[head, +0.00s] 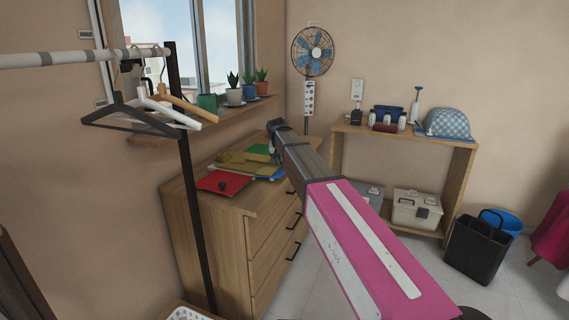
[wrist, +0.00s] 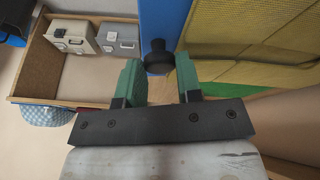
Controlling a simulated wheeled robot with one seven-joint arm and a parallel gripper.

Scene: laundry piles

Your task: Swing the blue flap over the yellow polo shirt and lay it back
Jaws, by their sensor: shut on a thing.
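My gripper (wrist: 158,82), with green fingers, is shut on the black knob (wrist: 158,58) at the edge of the blue flap (wrist: 165,20), in the wrist view. The flap shows as a narrow blue strip beside yellow cloth (wrist: 235,35), which looks like the yellow polo shirt. In the head view, yellow cloth (head: 236,160) lies on the wooden dresser among coloured pieces. My arm hides my fingertips and most of the blue flap there. I cannot tell the flap's exact tilt.
A red panel (head: 218,182) with a black knob lies at the front of the dresser top (head: 205,202). Green pieces (head: 258,151) lie behind. A clothes rack with hangers (head: 140,112) stands at left. A shelf unit (head: 459,190) stands beyond my arm.

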